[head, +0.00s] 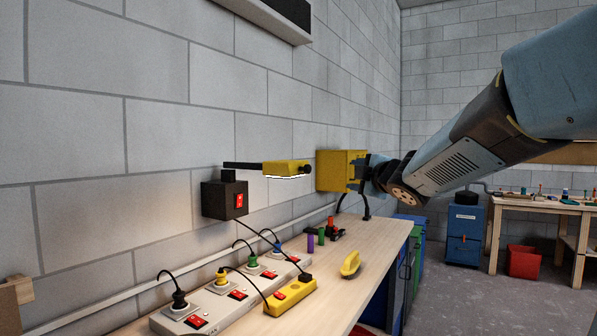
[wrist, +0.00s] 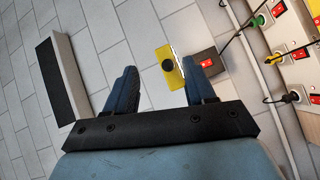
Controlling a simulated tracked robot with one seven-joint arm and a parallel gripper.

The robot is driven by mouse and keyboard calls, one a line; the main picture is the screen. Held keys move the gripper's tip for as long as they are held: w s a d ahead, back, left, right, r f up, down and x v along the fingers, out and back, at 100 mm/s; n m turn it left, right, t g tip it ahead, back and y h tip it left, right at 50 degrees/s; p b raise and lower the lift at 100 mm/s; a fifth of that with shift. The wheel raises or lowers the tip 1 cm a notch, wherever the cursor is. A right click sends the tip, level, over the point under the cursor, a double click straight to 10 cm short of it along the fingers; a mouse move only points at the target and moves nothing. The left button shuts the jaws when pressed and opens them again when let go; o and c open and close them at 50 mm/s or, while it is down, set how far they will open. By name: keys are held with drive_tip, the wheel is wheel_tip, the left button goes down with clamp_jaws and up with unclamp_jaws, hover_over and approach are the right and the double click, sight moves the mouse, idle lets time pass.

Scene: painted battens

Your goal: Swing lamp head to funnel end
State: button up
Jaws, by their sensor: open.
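The yellow lamp head (head: 286,168) has a lit white underside and a dark round knob at its right end. It sits on a thin black arm (head: 242,165) above a black wall box (head: 222,203) with a red switch. My gripper (head: 362,172) is right of the lamp head, apart from it in the head view. In the wrist view the open fingers (wrist: 160,85) stand on either side of the lamp head (wrist: 170,72), its knob facing me. I see no contact; the right finger partly hides the switch box. I cannot make out a funnel.
A yellow wall box (head: 335,170) is behind my gripper. Below, the bench (head: 375,248) carries a power strip (head: 190,318) with plugs and cords, a yellow switch block (head: 290,297) and a yellow-handled brush (head: 350,263). A shelf (head: 268,18) juts from the wall above.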

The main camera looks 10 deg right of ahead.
sight(309, 170)
drive_tip(key=w+a+n+y, duration=0.1)
drive_tip(key=w+a+n, duration=0.1)
drive_tip(key=w, duration=0.3)
drive_tip(key=w+a+n+y, duration=0.2)
drive_tip(key=w+a, duration=0.2)
drive_tip(key=a, duration=0.1)
drive_tip(key=w+a+n+g+y, duration=0.1)
drive_tip(key=w+a+n+y, duration=0.1)
drive_tip(key=w, duration=0.3)
drive_tip(key=shift+w+a+r, duration=0.1)
drive_tip(key=shift+w+a, duration=0.25)
drive_tip(key=shift+a, duration=0.5)
clamp_jaws()
